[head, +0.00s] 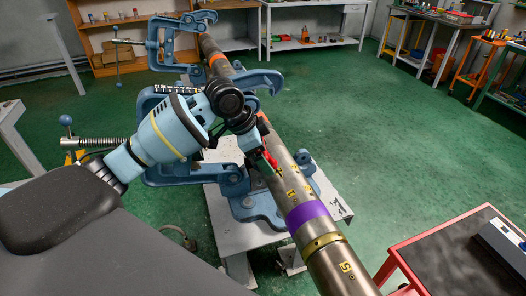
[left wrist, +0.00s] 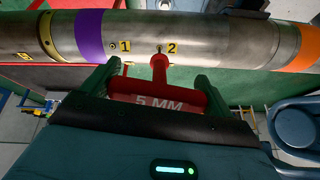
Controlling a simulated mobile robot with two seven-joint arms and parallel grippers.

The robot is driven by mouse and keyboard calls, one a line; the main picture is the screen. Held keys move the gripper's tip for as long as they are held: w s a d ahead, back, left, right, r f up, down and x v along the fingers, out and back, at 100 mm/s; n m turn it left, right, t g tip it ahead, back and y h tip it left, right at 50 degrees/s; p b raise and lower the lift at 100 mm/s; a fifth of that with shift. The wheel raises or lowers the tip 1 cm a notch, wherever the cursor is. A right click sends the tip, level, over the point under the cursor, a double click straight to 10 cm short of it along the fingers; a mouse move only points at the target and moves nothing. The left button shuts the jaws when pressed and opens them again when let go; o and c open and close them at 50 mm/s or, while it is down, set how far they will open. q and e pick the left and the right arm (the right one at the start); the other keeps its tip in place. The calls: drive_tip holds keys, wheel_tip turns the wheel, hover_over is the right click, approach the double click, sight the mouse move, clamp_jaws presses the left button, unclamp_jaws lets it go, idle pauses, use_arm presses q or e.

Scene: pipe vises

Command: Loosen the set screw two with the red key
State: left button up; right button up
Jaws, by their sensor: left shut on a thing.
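The grey pipe (head: 291,172) runs diagonally through blue pipe vises in the head view. It has a purple band (left wrist: 89,36) and yellow labels 1 and 2 (left wrist: 172,47). My left gripper (head: 264,158) is beside the pipe, shut on the red key (left wrist: 158,97), which is marked 5 MM. In the left wrist view the green fingers hold the key's handle from both sides. The key's shaft points at the pipe, and its tip is at set screw two (left wrist: 159,49), beside label 2. The tip covers part of the screw; how deep it sits cannot be told. My right gripper is not in view.
The blue vise (head: 262,205) stands on a light table (head: 225,222) close under my left gripper. A red-framed cart (head: 440,262) with a dark top is at the lower right. Green floor is free to the right of the pipe. Shelves and benches line the back.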

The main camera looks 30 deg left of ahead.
use_arm(q)
drive_tip(key=shift+n, duration=1.2)
drive_tip(key=shift+s, duration=0.1)
drive_tip(key=shift+r, duration=0.1)
drive_tip(key=shift+v, duration=2.45)
